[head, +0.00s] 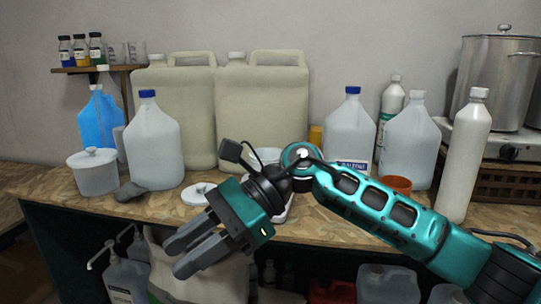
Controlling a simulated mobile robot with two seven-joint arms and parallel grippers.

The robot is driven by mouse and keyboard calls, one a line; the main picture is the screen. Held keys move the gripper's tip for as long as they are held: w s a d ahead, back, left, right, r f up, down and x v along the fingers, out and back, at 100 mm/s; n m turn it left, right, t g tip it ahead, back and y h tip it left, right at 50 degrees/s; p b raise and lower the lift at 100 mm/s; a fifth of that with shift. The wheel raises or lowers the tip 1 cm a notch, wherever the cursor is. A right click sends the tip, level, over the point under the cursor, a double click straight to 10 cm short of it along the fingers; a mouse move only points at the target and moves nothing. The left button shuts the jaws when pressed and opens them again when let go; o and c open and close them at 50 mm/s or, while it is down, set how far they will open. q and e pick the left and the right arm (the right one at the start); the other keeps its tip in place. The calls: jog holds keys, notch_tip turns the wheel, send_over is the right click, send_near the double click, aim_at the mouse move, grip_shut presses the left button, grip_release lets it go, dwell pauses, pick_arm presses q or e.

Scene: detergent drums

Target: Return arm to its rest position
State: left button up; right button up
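My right arm (390,208) comes in from the right, teal and black, and reaches across the front of the wooden bench. My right gripper (178,258) is at its end, pointing down and left past the bench's front edge. Its two grey fingers are apart and nothing shows between them. My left gripper is not in view. The arm hides part of the bench middle and a white item behind the wrist.
The bench (480,228) holds large beige canisters (262,105), blue-capped jugs (152,145), a white bottle (465,155), a lidded white tub (93,172) and a steel pot (497,80). Pump bottles (125,280) and a pale sack (215,282) stand below.

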jog(key=w+d+f+n+t, duration=0.2)
jog(key=d+f+n+t, duration=0.25)
jog(key=n+t, duration=0.4)
jog(key=w+d+f+n+t+p, duration=0.15)
jog(key=d+f+n+t, duration=0.3)
jog(key=n+t, duration=0.45)
jog(key=w+d+f+n+t, duration=0.3)
jog(key=d+f+n+t, duration=0.15)
jog(key=n+t, duration=0.4)
jog(key=s+d+f+m+g+h, duration=0.4)
jog(key=s+d+f+m, duration=0.2)
jog(key=f, duration=0.5)
jog(key=s+d+f+m+g+h, duration=0.4)
jog(key=s+d+f+m, duration=0.3)
jog(key=s+d+f, duration=0.2)
jog(key=shift+s+f+g+h, duration=0.45)
jog(key=shift+f+h, duration=0.25)
jog(key=shift+f, duration=0.25)
jog(key=shift+a, duration=0.1)
jog(key=shift+c, duration=0.3)
